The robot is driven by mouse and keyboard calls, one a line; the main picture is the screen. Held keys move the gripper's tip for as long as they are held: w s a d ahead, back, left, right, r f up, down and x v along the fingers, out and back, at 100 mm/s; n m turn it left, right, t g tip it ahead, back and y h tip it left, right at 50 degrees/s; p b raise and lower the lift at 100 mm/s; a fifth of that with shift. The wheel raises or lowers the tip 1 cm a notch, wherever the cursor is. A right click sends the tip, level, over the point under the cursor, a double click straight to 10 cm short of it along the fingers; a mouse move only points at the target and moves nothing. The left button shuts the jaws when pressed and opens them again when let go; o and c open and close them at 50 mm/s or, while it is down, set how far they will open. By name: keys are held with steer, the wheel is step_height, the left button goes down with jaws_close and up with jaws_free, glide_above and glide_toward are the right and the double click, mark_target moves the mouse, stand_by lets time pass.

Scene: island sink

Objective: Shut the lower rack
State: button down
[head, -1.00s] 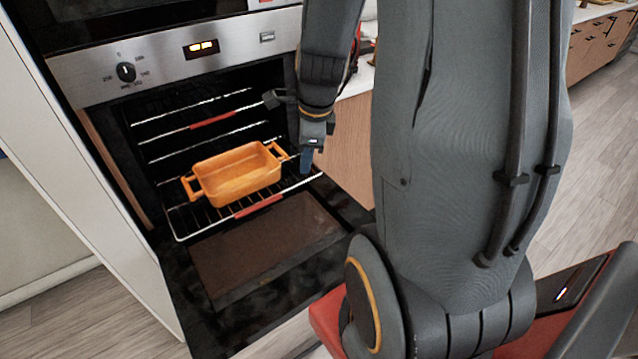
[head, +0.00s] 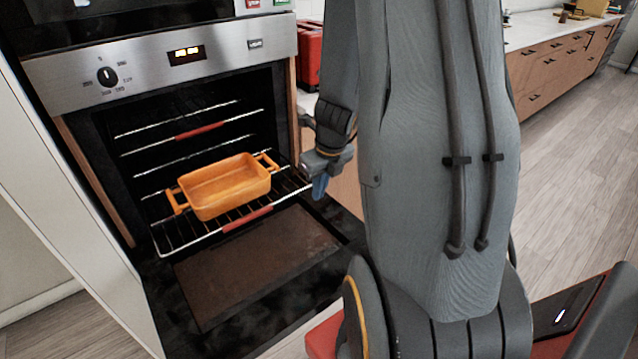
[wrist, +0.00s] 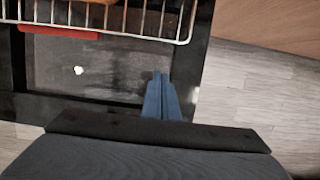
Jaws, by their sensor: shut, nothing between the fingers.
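The lower rack (head: 185,233) is pulled partly out of the oven, over the lowered oven door. An orange baking dish (head: 226,188) with two handles sits on it. The rack's front bar carries a red grip (head: 247,219). My gripper (head: 320,187) is shut and empty, to the right of the rack's front right corner and apart from it. In the wrist view, the blue fingertips (wrist: 162,84) are together over the door, below the rack's front bar (wrist: 135,37) in the picture. The red grip (wrist: 58,32) shows at the upper left there.
The open oven door (head: 255,262) lies flat below the rack. An upper rack (head: 190,133) with a red grip is inside the oven. A wooden cabinet (head: 345,187) stands to the right. A red appliance (head: 309,55) is on the counter.

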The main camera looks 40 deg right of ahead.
steer(key=shift+w+f+p, duration=0.2)
steer(key=shift+w+f, duration=0.15)
steer(key=shift+w, duration=0.4)
steer(key=shift+w+f+p, duration=0.15)
steer(key=shift+w+f, duration=0.15)
steer(key=shift+w, duration=0.5)
steer(key=shift+w+f+p, duration=0.2)
steer(key=shift+w+f, duration=0.15)
steer(key=shift+w, duration=0.4)
